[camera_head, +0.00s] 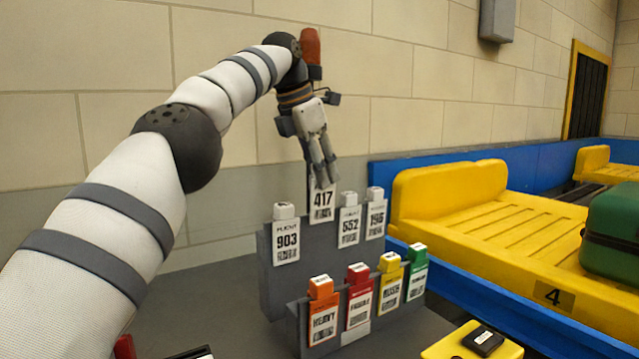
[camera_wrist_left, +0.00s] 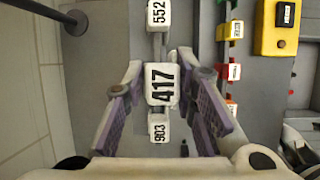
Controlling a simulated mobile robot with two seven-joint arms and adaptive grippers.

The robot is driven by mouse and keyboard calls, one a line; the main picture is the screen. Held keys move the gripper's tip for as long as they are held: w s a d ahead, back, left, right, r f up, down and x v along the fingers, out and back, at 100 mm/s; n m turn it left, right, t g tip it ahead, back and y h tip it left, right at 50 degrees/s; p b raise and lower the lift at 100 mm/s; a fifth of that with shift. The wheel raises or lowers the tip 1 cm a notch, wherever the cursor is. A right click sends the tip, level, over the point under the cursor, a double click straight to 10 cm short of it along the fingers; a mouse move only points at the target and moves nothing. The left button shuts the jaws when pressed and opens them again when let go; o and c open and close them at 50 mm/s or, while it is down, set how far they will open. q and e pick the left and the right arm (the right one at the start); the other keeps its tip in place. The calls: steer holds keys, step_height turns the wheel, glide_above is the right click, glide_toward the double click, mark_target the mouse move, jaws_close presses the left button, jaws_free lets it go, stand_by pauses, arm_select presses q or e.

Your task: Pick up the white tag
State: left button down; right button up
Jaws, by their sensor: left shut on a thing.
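The white tag marked 417 (camera_head: 321,205) is at the back row of the grey rack in the head view. Its white top, also marked 417, shows in the left wrist view (camera_wrist_left: 162,84). My left gripper (camera_head: 324,180) is shut on this tag from above, one finger on each side of its top. The fingers hide its upper part in the head view, and I cannot tell whether it is clear of its slot. Other white tags stand beside it: 903 (camera_head: 286,240) to its left, 552 (camera_head: 349,226) and 196 (camera_head: 376,219) to its right. My right gripper is not in view.
Coloured tags, orange (camera_head: 322,315), red (camera_head: 358,300), yellow (camera_head: 390,285) and green (camera_head: 417,275), fill the front row. A yellow conveyor tray (camera_head: 450,205) with blue edging lies right, carrying a green case (camera_head: 612,235). A yellow box (camera_head: 455,345) is front right.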

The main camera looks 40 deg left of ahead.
arm_select(q)
steer(key=shift+d+f, duration=0.2)
steer(key=shift+d, duration=0.1)
steer(key=s+d+b, duration=0.2)
steer(key=s+d, duration=0.2)
steer(key=d, duration=0.8)
steer(key=shift+d, duration=0.3)
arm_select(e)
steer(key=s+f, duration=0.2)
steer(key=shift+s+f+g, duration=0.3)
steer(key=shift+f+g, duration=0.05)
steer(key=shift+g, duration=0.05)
arm_select(q)
steer(key=shift+r, duration=0.15)
step_height(320, 180, up, 6)
steer(key=p, duration=0.4)
steer(key=shift+r, duration=0.25)
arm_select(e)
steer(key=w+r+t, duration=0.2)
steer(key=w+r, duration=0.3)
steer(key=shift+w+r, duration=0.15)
